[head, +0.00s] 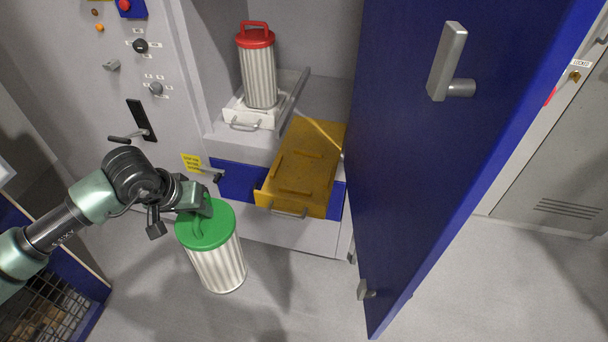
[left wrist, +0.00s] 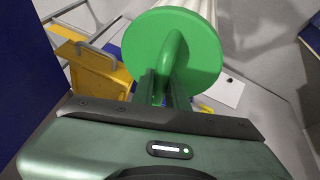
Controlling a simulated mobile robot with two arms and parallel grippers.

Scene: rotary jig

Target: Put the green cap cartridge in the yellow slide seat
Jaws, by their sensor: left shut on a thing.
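The green cap cartridge (head: 217,262) has a ribbed white body and a green lid with a loop handle. My left gripper (head: 203,212) is shut on that handle, and the cartridge hangs nearly upright in front of the cabinet. In the left wrist view the green cap (left wrist: 195,50) fills the upper middle, with the fingers (left wrist: 165,88) on its handle. The yellow slide seat (head: 300,165) is pulled out, right of and behind the cartridge, and looks empty. It also shows in the left wrist view (left wrist: 95,80). My right gripper is not in view.
A red cap cartridge (head: 258,75) stands on a white slide seat (head: 250,115) above. The open blue door (head: 440,150) stands close to the yellow seat's right. A control panel with knobs and a black lever (head: 142,120) is at left. Clear floor lies in front.

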